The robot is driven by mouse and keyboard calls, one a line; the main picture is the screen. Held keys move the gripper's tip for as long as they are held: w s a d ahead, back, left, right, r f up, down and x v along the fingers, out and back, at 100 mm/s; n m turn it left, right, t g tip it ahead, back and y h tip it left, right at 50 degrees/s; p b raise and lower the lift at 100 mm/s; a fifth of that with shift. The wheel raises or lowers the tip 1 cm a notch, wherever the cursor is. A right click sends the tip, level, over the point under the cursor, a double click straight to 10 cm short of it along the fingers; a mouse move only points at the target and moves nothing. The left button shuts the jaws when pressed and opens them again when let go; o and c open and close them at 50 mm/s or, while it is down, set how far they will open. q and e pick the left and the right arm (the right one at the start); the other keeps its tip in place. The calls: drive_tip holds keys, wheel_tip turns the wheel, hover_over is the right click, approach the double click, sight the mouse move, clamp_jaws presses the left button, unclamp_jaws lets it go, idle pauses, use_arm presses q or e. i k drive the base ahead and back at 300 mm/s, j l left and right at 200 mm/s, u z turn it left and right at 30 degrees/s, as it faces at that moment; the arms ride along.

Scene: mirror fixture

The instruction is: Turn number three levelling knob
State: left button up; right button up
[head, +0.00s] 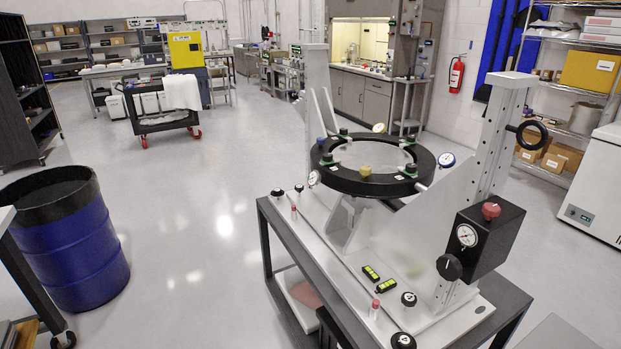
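The mirror fixture stands on a dark-framed cart, with a light grey base plate (345,262). Black round knobs with pale marked tops sit along the base: a far-left knob (277,192), one beside it (299,188), a near-right knob (408,298) and a front knob (403,341). Their markings are too small to read, so I cannot tell which is number three. Two small black-and-yellow levels (371,273) lie on the base near the near-right knob. Neither of my grippers is in view.
A black ring (365,180) with green-based fittings sits above the base. A black box (487,237) with a gauge and side knob (449,267) is at right, below a handwheel (527,133). A blue drum (73,245) stands left; floor between it and the cart is clear.

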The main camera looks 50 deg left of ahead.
sight(299, 188)
drive_tip(key=i+j+z, duration=0.1)
drive_tip(key=j, duration=0.45)
drive_tip(key=i+j+z, duration=0.15)
drive_tip(key=j, duration=0.35)
drive_tip(key=i+j, duration=0.1)
drive_tip(key=j, duration=0.6)
drive_tip(key=i+j, duration=0.1)
drive_tip(key=j, duration=0.65)
drive_tip(key=i+j+z, duration=0.1)
drive_tip(key=j, duration=0.6)
